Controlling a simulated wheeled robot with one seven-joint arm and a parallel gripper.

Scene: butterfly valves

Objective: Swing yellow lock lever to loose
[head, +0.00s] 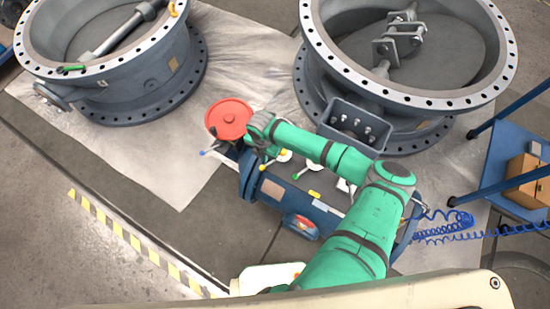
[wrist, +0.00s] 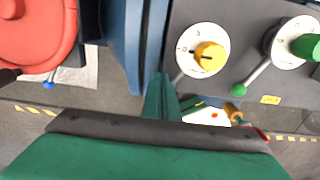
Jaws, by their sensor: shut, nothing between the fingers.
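A yellow knob (wrist: 208,56) sits on a white round dial (wrist: 190,40) on the grey panel in the wrist view. A short grey rod shows at the dial's lower left, and its far end is hidden beside my gripper. In the head view a small yellow tip (head: 262,167) shows just below my gripper (head: 257,148). My gripper also shows in the wrist view (wrist: 160,82), shut and empty, its tip left of and below the yellow knob. I cannot tell whether it touches the rod. The dial's lever position cannot be read clearly.
A green knob (wrist: 305,46) and a green-tipped lever (wrist: 239,90) are to the right. A red handwheel (head: 229,119) and a blue-tipped lever (wrist: 49,84) are left. Large flanged valves (head: 150,85) stand behind; a blue cart (head: 518,160) is at right. Floor at left is free.

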